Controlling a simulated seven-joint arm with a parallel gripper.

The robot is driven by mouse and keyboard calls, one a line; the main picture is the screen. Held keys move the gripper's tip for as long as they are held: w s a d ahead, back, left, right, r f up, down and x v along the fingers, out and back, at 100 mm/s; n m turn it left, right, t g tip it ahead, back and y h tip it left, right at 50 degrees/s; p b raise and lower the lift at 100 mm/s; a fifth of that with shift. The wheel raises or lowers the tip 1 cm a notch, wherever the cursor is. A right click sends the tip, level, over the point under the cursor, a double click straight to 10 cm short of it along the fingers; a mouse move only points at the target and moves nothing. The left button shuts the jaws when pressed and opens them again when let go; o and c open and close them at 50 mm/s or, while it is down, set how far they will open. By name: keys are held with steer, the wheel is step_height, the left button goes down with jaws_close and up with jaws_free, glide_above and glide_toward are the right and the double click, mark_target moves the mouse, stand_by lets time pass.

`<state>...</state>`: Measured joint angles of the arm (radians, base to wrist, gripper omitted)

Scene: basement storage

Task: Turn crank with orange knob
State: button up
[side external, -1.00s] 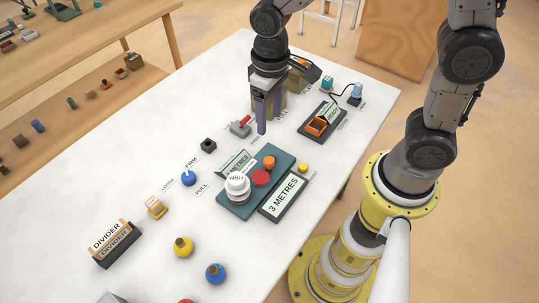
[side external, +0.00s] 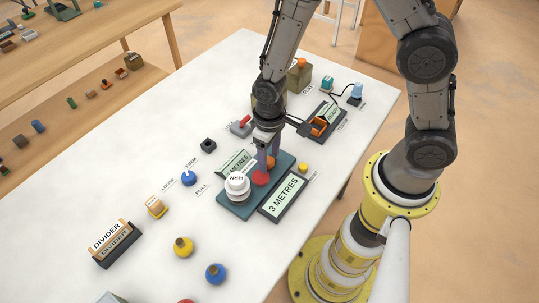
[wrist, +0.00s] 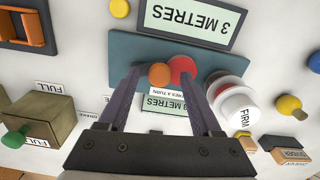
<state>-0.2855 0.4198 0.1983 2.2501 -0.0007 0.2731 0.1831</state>
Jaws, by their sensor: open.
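A red disc (side external: 261,178) lies on a teal base plate (side external: 233,206). In the wrist view, an orange knob (wrist: 159,74) sits beside the red disc (wrist: 182,70), near the middle of the teal plate (wrist: 125,48). My gripper (side external: 268,163) points down over the plate and largely hides the orange knob in the side view. In the wrist view, my gripper (wrist: 162,77) is open, with its fingers on either side of the orange knob and part of the red disc. I cannot tell whether the fingers touch the knob or how high they are above it.
A white round piece (side external: 237,186) stands on the plate's near left end. Two "3 METRES" signs flank the plate, one in front (side external: 284,194). A yellow button (side external: 303,167), a red-handled lever (side external: 241,127) and a blue knob (side external: 188,178) stand nearby. An olive box (side external: 299,77) is farther back.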

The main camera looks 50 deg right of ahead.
steer(key=shift+f, duration=0.25)
jaws_close()
steer(key=shift+w+a+m, duration=0.1)
steer(key=shift+w+m, duration=0.25)
steer(key=shift+m, duration=0.75)
steer(key=shift+w+a+m, duration=0.1)
steer(key=shift+w+m, duration=0.25)
steer(key=shift+m, duration=0.75)
steer(key=shift+r, duration=0.1)
jaws_free()
step_height(320, 180, up, 14)
